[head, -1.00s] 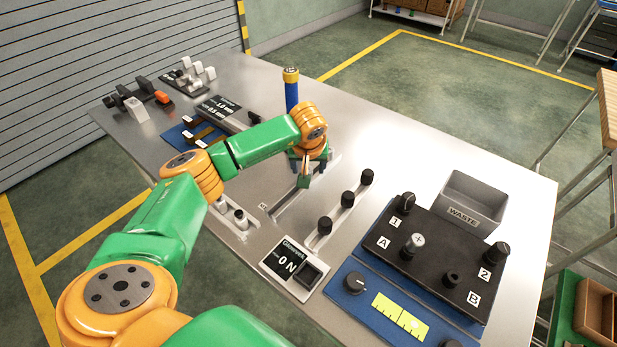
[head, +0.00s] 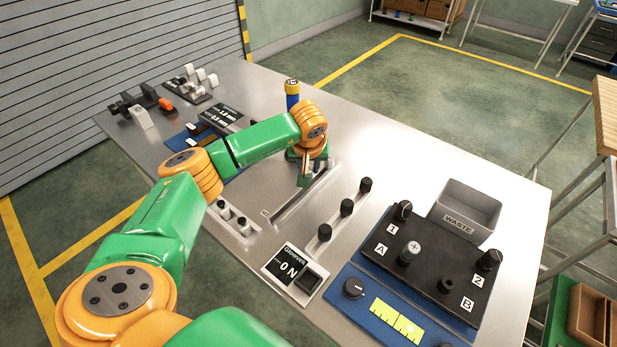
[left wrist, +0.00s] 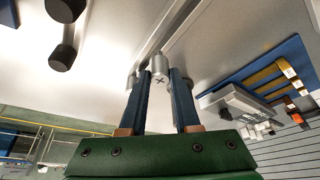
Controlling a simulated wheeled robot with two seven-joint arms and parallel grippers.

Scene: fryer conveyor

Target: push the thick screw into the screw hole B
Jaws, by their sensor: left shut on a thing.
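My left gripper (head: 305,180) is shut over the middle of the metal table, above a long slot. In the left wrist view its two blue fingers (left wrist: 160,90) are closed on a silver cylindrical screw (left wrist: 159,72) with a cross mark on its end. Whether this is the thick screw I cannot tell. Screw hole B (head: 446,286) is a short black socket on the black plate, beside the label B, and looks empty. Another silver cross-head screw (head: 414,247) stands upright at A. My right gripper is not in view.
The black plate (head: 440,258) on a blue base carries tall black knobs at 1 (head: 403,210) and 2 (head: 489,260). A grey WASTE bin (head: 470,205) stands behind it. Black-topped posts (head: 347,208) rise between my gripper and the plate. An ON panel (head: 292,272) is nearer.

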